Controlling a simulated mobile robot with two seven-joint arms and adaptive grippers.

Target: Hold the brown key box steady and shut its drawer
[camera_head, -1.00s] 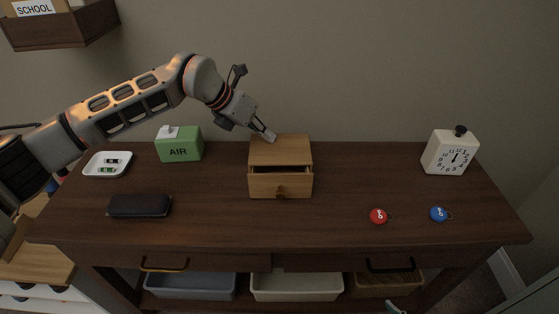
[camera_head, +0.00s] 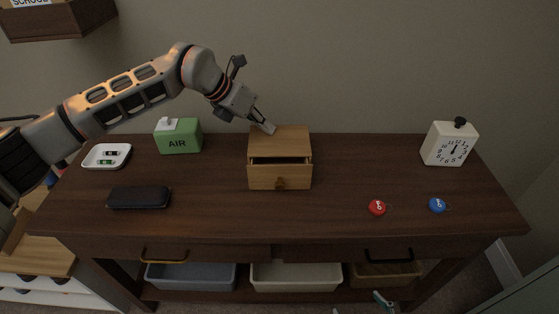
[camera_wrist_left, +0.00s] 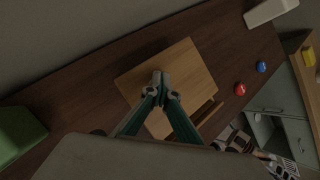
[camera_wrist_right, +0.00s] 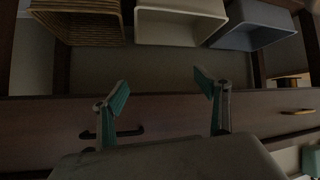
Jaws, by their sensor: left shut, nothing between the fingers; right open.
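The brown key box (camera_head: 280,141) stands on the dark wooden table, with its drawer (camera_head: 280,177) facing the front and pulled out a little. A dark gap shows above the drawer front, which has a round knob. My left gripper (camera_head: 269,128) is shut and empty at the box's back left top edge. In the left wrist view its fingertips (camera_wrist_left: 160,76) are over the box top (camera_wrist_left: 185,72); I cannot tell if they touch. My right gripper (camera_wrist_right: 165,88) is open and empty, low in front of the table's front. Its tip (camera_head: 380,300) shows at the bottom of the head view.
On the table (camera_head: 330,215) are a green AIR box (camera_head: 178,138), a white tray (camera_head: 106,156), a dark case (camera_head: 139,197), a red disc (camera_head: 377,208), a blue disc (camera_head: 437,205) and a clock (camera_head: 448,146). The tabletop before the drawer is clear. Bins (camera_head: 296,276) sit below.

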